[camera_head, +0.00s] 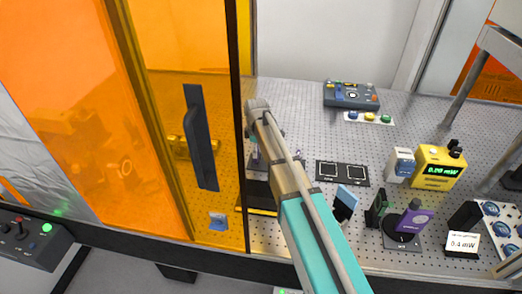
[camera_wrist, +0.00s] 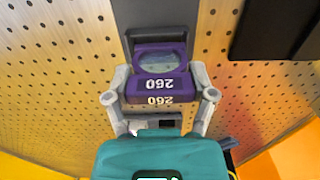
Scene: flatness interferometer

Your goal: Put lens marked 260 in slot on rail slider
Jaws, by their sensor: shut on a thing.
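An orange panel (camera_head: 150,120) with a dark handle (camera_head: 201,138) stands left of my arm. On the perforated table (camera_head: 300,110) are a control box (camera_head: 351,96), a black two-square plate (camera_head: 342,173), a yellow meter (camera_head: 438,168) and a purple item (camera_head: 414,218) on a dark stand.

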